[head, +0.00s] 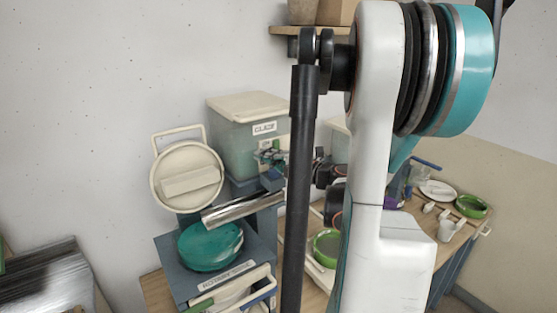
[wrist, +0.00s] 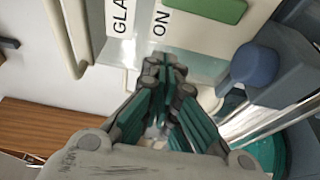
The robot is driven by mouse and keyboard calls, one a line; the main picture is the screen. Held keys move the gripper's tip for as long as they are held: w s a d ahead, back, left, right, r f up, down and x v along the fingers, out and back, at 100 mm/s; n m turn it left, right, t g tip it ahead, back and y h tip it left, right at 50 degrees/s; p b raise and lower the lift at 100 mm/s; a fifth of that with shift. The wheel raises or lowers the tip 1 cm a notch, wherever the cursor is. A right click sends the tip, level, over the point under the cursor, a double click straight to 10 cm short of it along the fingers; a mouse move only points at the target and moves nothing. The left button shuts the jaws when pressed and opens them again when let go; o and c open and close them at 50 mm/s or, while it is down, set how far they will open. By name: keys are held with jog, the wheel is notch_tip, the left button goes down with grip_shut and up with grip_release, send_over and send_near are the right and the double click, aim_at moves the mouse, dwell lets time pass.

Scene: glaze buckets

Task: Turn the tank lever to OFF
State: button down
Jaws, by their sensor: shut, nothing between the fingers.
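The glaze tank (head: 232,146) is a pale green translucent box with a cream lid, standing against the wall. A "GLAZE" label (head: 264,128) is on its front. In the wrist view part of that label (wrist: 121,17) and an "ON" label (wrist: 160,18) show. A green bar (wrist: 218,10) lies beside the "ON" label at the top edge; it may be the lever, but I cannot tell. My gripper (wrist: 166,64) is shut and empty, its tips just below the "ON" label; contact is unclear. In the head view my gripper (head: 268,155) is at the tank's front, small and partly hidden.
A metal chute (head: 240,208) runs below the tank over a teal bowl (head: 210,246) on the rotary sieve. A round cream lid (head: 187,178) stands left of the tank. A blue knob-like part (wrist: 253,64) is close right of my fingers. Dishes crowd the table at right.

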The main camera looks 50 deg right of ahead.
jog(key=shift+w, duration=0.85)
jog(key=shift+s+d, duration=0.3)
jog(key=shift+d, duration=0.65)
jog(key=shift+s+d, duration=0.3)
jog(key=shift+d, duration=0.6)
jog(key=shift+w+d, duration=0.1)
